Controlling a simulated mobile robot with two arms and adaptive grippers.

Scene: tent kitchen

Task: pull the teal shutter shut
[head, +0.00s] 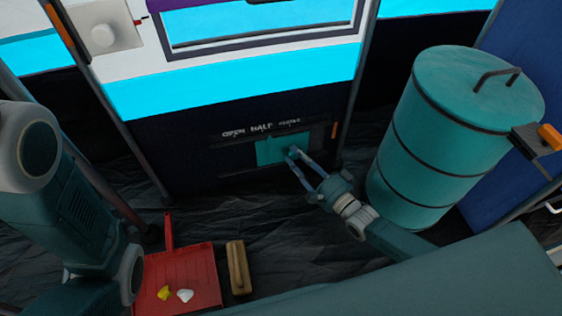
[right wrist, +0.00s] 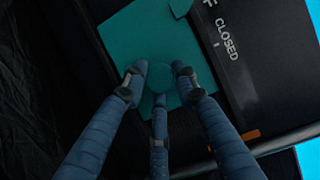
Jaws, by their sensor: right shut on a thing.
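The teal shutter (head: 272,150) is a flat panel in a dark slot low on the dark wall. It sits under the lettering OPEN, HALF and CLOSED, beneath the HALF and CLOSED part. In the right wrist view the shutter (right wrist: 135,40) carries a round teal knob (right wrist: 160,78), and a small teal pointer (right wrist: 180,7) stands by the end of HALF. My right gripper (head: 296,155) reaches the shutter's right part. Its fingers (right wrist: 158,82) are shut around the knob, partly hiding it. My left arm shows at the left, but its gripper is not in view.
A teal barrel (head: 440,130) with a handled lid stands right of my right arm. On the dark floor lie a red dustpan (head: 200,262) with a yellow and a white scrap, and a wooden brush (head: 238,267). A tent pole (head: 357,75) stands right of the slot.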

